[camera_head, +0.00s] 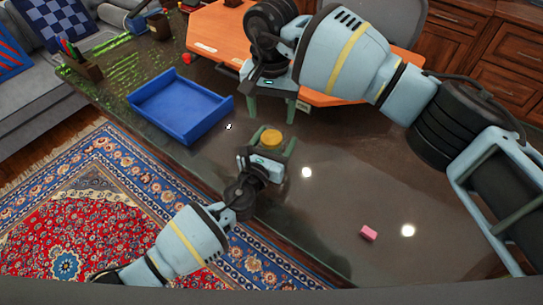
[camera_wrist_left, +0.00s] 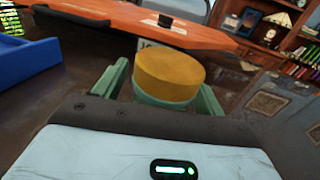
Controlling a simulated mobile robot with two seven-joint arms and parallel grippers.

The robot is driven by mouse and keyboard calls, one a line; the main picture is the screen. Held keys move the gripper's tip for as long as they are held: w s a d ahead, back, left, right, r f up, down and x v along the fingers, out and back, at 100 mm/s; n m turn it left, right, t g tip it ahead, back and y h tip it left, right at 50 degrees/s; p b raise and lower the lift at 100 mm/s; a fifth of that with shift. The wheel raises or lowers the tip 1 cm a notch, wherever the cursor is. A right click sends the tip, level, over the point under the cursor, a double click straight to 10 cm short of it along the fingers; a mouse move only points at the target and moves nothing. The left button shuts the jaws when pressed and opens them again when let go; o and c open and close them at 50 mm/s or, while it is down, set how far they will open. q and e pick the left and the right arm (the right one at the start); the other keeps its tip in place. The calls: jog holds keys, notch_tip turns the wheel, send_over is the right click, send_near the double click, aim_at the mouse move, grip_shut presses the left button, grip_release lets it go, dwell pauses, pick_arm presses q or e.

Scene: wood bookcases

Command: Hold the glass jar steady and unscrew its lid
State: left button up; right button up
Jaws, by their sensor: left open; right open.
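The jar's round yellow lid (camera_head: 270,138) shows near the middle of the dark table; it also shows in the left wrist view (camera_wrist_left: 169,74). Under it, a pale greenish part of the glass jar (camera_wrist_left: 165,98) is visible; the rest is hidden by my left gripper. My left gripper (camera_head: 271,146) is open, with one green finger on each side of the jar. I cannot tell whether the fingers touch the glass. My right gripper (camera_head: 272,110) is open and empty, fingers pointing down, beyond the jar in the picture and apart from the lid.
A blue tray (camera_head: 150,113) stands left of the jar. A pink block (camera_head: 368,233) lies at the lower right. A small white-and-black item (camera_head: 229,126) lies between tray and jar. An orange board (camera_head: 215,30) lies behind. The table right of the jar is mostly clear.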

aim_at(272, 137)
pick_arm(q)
jog(key=c, duration=1.4)
grip_shut()
pick_arm(e)
jog(key=shift+c, duration=0.9)
jog(key=m, duration=0.4)
jog(key=shift+a+m, duration=0.1)
jog(key=shift+m, duration=0.3)
jog(key=m, duration=0.6)
jog(key=shift+a, duration=0.1)
jog(key=m, duration=0.6)
jog(key=shift+s, duration=0.1)
jog(key=m, duration=0.4)
jog(key=shift+m, duration=0.3)
jog(key=m, duration=1.8)
jog(key=shift+m, duration=0.3)
jog(key=m, duration=0.5)
jog(key=shift+d, duration=0.2)
jog(key=shift+f, duration=4)
